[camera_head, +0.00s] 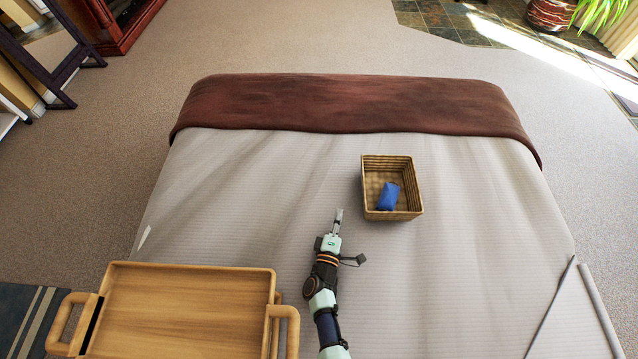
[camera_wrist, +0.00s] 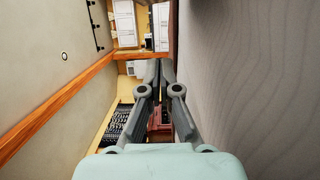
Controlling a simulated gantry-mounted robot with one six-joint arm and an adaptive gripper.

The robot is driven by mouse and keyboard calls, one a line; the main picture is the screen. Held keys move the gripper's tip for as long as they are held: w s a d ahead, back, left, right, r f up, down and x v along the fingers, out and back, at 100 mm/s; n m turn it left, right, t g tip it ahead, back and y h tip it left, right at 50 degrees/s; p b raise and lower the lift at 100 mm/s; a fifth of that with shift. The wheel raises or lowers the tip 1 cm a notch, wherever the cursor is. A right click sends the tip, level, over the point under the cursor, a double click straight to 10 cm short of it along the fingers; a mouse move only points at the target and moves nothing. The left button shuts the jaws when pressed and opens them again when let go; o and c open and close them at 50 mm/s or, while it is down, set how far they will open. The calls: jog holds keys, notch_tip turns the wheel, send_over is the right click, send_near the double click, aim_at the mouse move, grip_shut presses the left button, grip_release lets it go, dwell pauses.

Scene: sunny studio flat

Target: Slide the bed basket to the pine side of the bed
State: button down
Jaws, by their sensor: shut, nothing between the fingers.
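The bed basket (camera_head: 395,215) is a woven tan rectangular basket on the right half of the bed (camera_head: 470,260). A blue item (camera_head: 388,196) lies inside it. My gripper (camera_head: 338,215) is shut and empty, over the bed to the left of the basket's near left corner. A gap shows between the fingertips and the basket. In the wrist view the closed fingers (camera_wrist: 160,68) point across the room, with a pale bed-like surface (camera_wrist: 260,80) on the right. The basket is not seen in that view. A pale wooden tray (camera_head: 190,305) with handles is at lower left.
A dark red blanket (camera_head: 340,103) covers the bed's far end. A thin dark-edged item (camera_head: 598,308) lies at the lower right. The bed between the tray and the basket is clear apart from my arm. A mirror (camera_head: 45,45) stands on the floor at far left.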

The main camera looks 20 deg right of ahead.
jog(key=shift+a, duration=0.1)
jog(key=b+x, duration=0.2)
jog(key=x, duration=0.1)
jog(key=b+x, duration=0.5)
jog(key=x, duration=0.1)
jog(key=shift+w+d+f+b, duration=0.2)
jog(key=shift+w+f+b, duration=0.05)
jog(key=shift+f+b, duration=0.15)
jog(key=d, duration=0.1)
jog(key=s+d, duration=0.1)
jog(key=d+b, duration=0.1)
jog(key=shift+s+d+r, duration=0.3)
jog(key=shift+d, duration=0.1)
jog(key=shift+w+r, duration=0.15)
